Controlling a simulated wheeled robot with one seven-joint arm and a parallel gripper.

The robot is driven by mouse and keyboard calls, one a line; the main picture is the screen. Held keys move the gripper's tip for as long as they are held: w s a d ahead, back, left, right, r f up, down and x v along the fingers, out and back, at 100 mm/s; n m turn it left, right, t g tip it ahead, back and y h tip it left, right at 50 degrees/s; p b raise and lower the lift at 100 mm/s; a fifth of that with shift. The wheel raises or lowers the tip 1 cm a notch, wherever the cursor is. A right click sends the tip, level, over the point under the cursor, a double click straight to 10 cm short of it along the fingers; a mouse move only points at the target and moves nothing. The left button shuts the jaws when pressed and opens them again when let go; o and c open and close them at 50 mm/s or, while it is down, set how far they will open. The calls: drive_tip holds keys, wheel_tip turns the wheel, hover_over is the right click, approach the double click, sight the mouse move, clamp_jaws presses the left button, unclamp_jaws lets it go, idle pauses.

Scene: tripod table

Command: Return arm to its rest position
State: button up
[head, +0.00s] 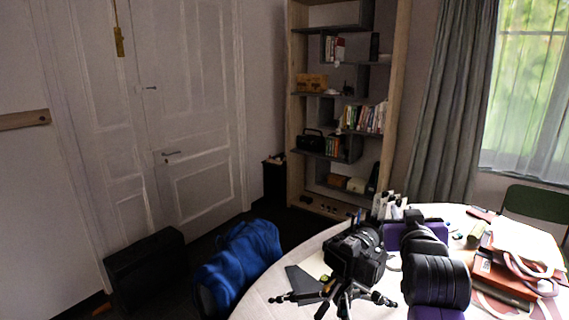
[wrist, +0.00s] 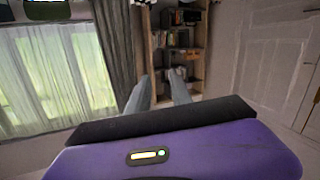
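My gripper (head: 390,204) is above the round table (head: 262,291), beyond my black and purple arm links in the head view. In the wrist view its two grey fingers (wrist: 158,92) stand apart with nothing between them. They point toward the bookshelf. The wrist picture looks upside down. My purple gripper body fills its lower edge, with a small lit panel. A black camera on a small tripod (head: 357,256) stands on the table, just left of my arm in the head view. My arm hides part of the table.
Bags and papers (head: 522,250) cover the right of the table. A green chair (head: 537,203) stands near the curtained window. The bookshelf (head: 297,150) is at the back, with a closed white door (head: 190,110) to its left.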

drive_tip(key=s+a+f+y, duration=0.1)
drive_tip(key=s+f, duration=0.6)
drive_tip(key=s, duration=1.1)
drive_tip(key=s+a+f+y+b, duration=0.1)
drive_tip(key=s+a+f, duration=0.2)
drive_tip(key=s, duration=1.5)
drive_tip(key=s+a+f+n+g+y, duration=0.1)
drive_tip(key=s+a+f+y, duration=0.1)
drive_tip(key=s+f, duration=0.9)
drive_tip(key=s+a, duration=0.1)
drive_tip(key=s, duration=0.6)
drive_tip(key=shift+s+f+b, duration=0.25)
drive_tip(key=shift+s+b, duration=0.05)
drive_tip(key=shift+b, duration=0.1)
